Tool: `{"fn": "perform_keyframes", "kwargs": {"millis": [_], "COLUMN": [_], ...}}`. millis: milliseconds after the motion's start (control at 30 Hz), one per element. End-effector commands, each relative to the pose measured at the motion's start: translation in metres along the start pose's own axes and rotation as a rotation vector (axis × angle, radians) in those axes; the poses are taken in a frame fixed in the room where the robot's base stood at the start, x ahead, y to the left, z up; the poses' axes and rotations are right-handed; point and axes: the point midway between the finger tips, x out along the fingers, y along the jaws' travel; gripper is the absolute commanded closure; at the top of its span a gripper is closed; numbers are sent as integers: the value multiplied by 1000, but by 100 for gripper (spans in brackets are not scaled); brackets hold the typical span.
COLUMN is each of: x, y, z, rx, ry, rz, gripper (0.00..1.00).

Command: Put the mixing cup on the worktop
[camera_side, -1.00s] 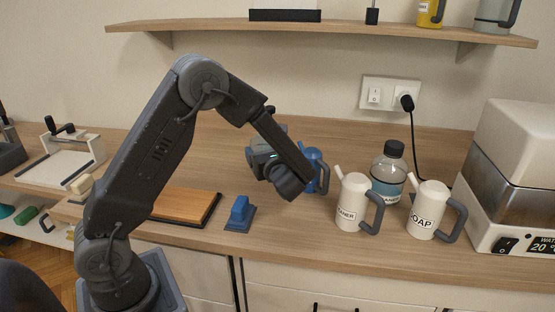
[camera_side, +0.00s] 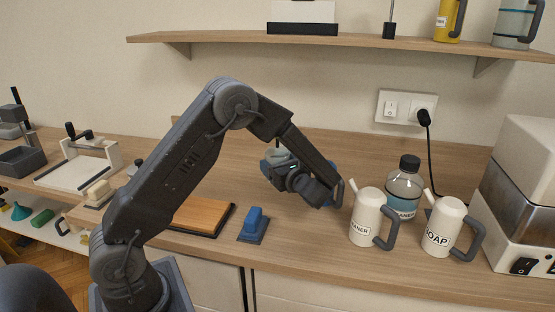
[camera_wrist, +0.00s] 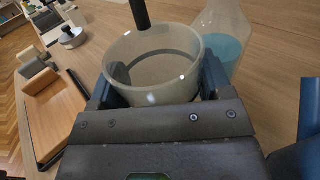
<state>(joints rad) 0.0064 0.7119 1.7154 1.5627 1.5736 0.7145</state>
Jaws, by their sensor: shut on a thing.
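The mixing cup (camera_wrist: 152,92) is a translucent, pale round cup with its open rim toward the wrist camera. A dark upright piece, seemingly its handle, rises at its far side. My gripper (camera_wrist: 155,88) is shut on the cup, one finger on each side. In the side view my gripper (camera_side: 288,172) is low over the worktop (camera_side: 310,250), and only a small part of the cup (camera_side: 277,153) shows behind it. I cannot tell whether the cup's base touches the worktop.
White CLEANER (camera_side: 366,215) and SOAP (camera_side: 442,225) jugs and a blue-liquid bottle (camera_side: 404,185) stand to the right. A blue block (camera_side: 254,222) and wooden board (camera_side: 203,215) lie in front and left.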

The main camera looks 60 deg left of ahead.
Motion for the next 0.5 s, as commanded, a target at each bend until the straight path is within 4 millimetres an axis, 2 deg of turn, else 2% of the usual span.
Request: {"fn": "perform_keyframes", "kwargs": {"millis": [500], "x": [0], "y": [0], "z": [-48], "rx": [1], "ry": [0], "rz": [0], "gripper": [51]}}
